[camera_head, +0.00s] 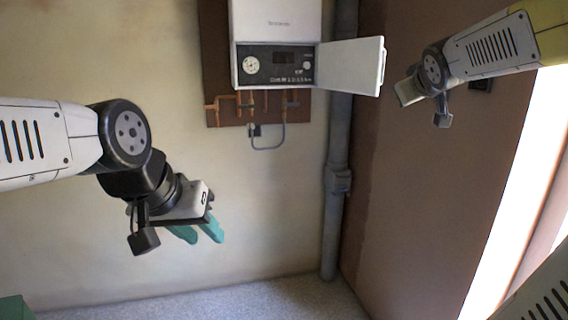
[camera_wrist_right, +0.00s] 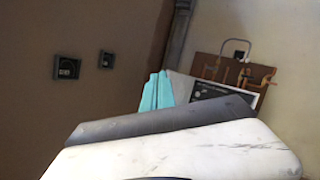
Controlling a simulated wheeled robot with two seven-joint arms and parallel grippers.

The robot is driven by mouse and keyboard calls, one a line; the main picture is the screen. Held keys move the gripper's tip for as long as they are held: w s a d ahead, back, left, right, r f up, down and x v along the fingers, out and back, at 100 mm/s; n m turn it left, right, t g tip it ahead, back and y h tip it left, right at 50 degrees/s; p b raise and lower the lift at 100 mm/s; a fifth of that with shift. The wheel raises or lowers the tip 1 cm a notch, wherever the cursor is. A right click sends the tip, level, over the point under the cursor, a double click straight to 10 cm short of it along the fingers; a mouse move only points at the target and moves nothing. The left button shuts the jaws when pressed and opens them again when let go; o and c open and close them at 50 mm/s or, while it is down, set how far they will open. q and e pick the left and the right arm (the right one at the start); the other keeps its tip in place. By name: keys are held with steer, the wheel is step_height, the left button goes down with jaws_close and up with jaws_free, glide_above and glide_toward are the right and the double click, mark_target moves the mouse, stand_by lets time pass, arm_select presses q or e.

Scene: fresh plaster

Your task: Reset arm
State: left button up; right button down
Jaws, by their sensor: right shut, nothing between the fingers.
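My left gripper (camera_head: 205,238) hangs in front of the plaster wall at the left of the head view, its two teal fingers apart with nothing seen between them. My right arm comes in from the upper right of the head view, its wrist raised near the brown wall; its fingers cannot be made out there. In the right wrist view my right gripper (camera_wrist_right: 157,90) has its teal fingers together, shut and empty. Both grippers appear apart from the walls.
A white boiler (camera_head: 277,22) hangs on a brown board (camera_head: 215,60), its flap door (camera_head: 352,65) open to the right. Copper pipes run below it. A grey vertical pipe (camera_head: 335,140) stands in the corner. Two dark wall sockets (camera_wrist_right: 67,68) show on the brown wall.

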steer(key=s+a+f+m+g+y, duration=0.1)
steer(key=s+a+f+g, duration=0.3)
steer(key=s+a+f, duration=0.4)
steer(key=s+a+f+m+g+y, duration=0.1)
steer(key=s+a+f+g+y, duration=0.2)
steer(key=s+a+f, duration=0.5)
steer(key=s+f+y, duration=0.1)
steer(key=s+f, duration=0.4)
steer(key=s, duration=0.3)
steer(key=shift+m+g, duration=0.3)
steer(key=shift+g, duration=0.1)
